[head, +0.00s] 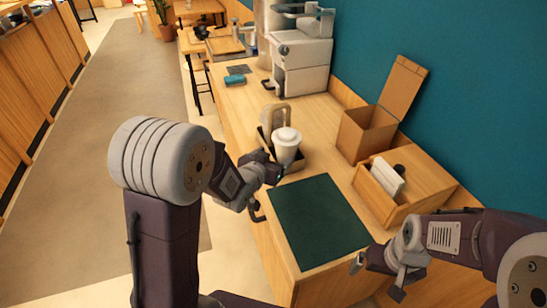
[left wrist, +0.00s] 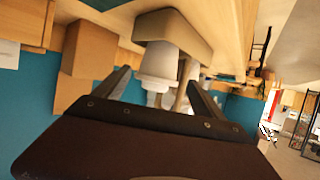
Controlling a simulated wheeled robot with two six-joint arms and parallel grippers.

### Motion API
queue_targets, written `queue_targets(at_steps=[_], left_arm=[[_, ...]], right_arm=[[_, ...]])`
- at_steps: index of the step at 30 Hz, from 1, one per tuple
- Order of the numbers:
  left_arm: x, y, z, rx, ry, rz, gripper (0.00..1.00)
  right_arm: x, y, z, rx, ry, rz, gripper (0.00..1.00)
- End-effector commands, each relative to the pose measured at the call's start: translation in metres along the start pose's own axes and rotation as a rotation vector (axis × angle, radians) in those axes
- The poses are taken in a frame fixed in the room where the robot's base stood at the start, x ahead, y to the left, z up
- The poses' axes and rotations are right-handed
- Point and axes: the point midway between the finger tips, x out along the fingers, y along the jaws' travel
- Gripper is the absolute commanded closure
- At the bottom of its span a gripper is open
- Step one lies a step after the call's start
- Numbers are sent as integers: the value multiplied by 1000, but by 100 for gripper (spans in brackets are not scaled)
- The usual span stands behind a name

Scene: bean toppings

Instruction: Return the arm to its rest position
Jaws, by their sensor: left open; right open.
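My left gripper (head: 272,168) is beside the near-left edge of the counter, close to a white lidded cup (head: 286,145) on a small dark tray. In the left wrist view the two fingers (left wrist: 158,90) are apart, with the white cup (left wrist: 160,62) showing beyond them. Nothing is seen held. My right gripper (head: 378,276) is open and empty at the lower right, near the front right corner of a dark green mat (head: 318,222).
An open cardboard box (head: 366,133) and a wooden box (head: 424,182) with white items stand along the teal wall. A coffee machine (head: 302,60) is at the back. The green mat is bare. A floor aisle (head: 85,130) runs along the left.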

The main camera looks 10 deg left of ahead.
Motion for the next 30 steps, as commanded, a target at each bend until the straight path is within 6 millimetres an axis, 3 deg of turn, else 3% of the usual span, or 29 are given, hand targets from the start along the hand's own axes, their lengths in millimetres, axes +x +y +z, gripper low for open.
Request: queue_targets(at_steps=[16,20,21,22,26,30], left_arm=[[-6,0,0,0,0,0,20],[-19,0,-34,4,37,-3,20],[-30,-2,-57,1,56,-12,20],[-41,-6,-61,-9,11,-31,20],[-75,-17,-3,-58,-308,-89,20],[-130,-12,72,-119,-683,-113,20]], right_arm=[[-1,0,0,0,0,0,0],[-20,0,-2,0,0,0,0],[-33,-1,-3,0,0,0,0],[-44,-1,-4,0,0,0,0],[-53,-1,-6,0,1,0,0],[-56,-1,-6,0,0,0,0]])
